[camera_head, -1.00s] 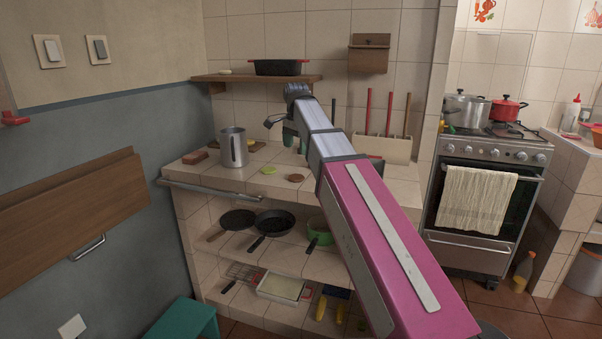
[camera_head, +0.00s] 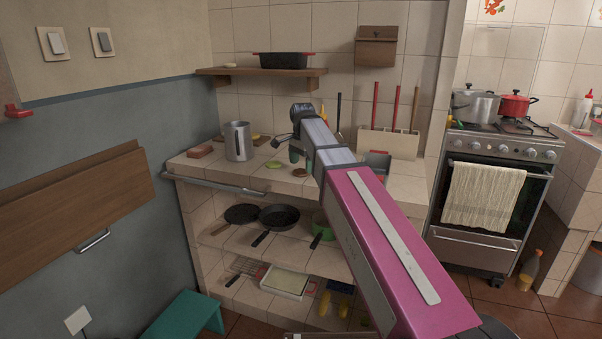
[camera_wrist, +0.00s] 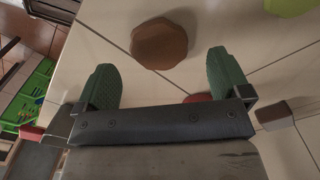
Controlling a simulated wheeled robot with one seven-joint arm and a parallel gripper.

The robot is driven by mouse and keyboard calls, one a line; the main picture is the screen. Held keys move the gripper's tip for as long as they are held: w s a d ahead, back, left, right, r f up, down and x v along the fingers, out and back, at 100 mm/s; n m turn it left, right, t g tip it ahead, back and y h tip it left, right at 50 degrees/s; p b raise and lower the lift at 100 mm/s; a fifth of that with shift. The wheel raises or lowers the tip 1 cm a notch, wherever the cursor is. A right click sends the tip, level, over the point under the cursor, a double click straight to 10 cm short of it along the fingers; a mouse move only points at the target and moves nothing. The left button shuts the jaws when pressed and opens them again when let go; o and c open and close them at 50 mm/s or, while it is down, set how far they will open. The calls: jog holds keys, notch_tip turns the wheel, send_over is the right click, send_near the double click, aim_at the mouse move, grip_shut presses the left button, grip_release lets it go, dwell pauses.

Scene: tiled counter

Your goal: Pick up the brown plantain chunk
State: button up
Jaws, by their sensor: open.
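The brown plantain chunk (camera_wrist: 159,43) is a flat, roundish slice lying on the tiled counter. In the wrist view it sits ahead of my gripper (camera_wrist: 166,80), roughly between the lines of the two green fingers and a little beyond their tips. The fingers are apart with nothing between them. In the head view the chunk (camera_head: 299,173) is a small brown disc on the counter, just below my gripper (camera_head: 294,154), which is small and partly covered by my wrist there.
A green slice (camera_head: 274,165) lies left of the chunk. A metal mug (camera_head: 238,141) and a reddish block (camera_head: 200,152) stand further left. A holder (camera_head: 388,143) with upright handles stands at the back right. A wooden shelf (camera_head: 262,73) hangs above.

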notch_tip(320, 180, down, 2)
jog(key=shift+f, duration=0.1)
jog(key=c, duration=1)
